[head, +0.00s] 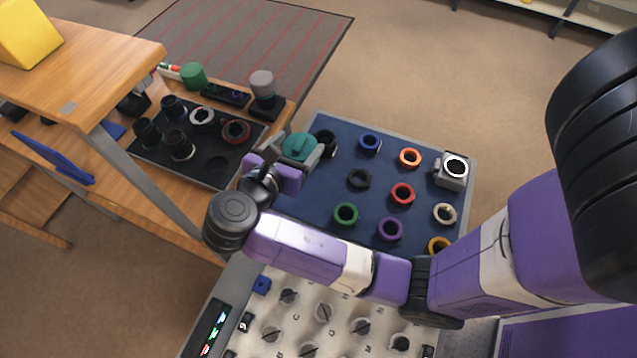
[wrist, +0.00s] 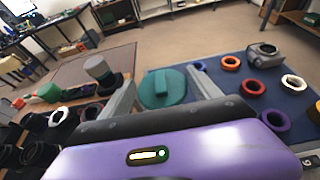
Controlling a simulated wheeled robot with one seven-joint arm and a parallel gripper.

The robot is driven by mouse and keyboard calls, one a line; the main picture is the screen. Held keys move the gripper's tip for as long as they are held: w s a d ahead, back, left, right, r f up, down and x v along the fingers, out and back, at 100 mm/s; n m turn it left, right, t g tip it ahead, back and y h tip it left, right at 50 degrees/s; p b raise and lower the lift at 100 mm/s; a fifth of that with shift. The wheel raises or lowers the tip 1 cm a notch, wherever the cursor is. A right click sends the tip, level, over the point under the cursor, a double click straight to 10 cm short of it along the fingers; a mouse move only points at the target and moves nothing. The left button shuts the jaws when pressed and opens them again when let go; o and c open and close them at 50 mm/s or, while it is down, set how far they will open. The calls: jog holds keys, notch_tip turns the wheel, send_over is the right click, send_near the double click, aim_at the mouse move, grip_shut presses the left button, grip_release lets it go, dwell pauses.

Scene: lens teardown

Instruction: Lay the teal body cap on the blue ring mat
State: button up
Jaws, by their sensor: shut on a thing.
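The teal body cap (head: 298,146) is a round disc with a raised bar across its top. My gripper (head: 290,163) is shut on it. In the wrist view the cap (wrist: 164,88) shows between my fingers, face roughly up. In the head view it appears over the left edge of the blue ring mat (head: 335,192), beside a black ring (head: 326,138) that it partly hides. Its height above the mat is hard to tell. The mat also shows at right in the wrist view (wrist: 227,87).
The mat carries several rings, including blue (head: 369,142), red (head: 402,194) and green (head: 345,214), and a grey camera body (head: 451,170). Left is a dark tray (head: 160,160) with lens parts on a wooden desk. A panel with knobs (head: 330,335) lies in front. Bare mat shows between rings.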

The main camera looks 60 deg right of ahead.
aim_at(302, 194)
notch_tip(302, 194, down, 19)
jog(key=shift+s+b, duration=0.1)
jog(key=shift+b, duration=0.5)
jog(key=shift+f, duration=0.15)
jog(key=o, duration=1.3)
jog(key=shift+r, duration=0.25)
jog(key=b+v, duration=0.1)
jog(key=v, duration=1.1)
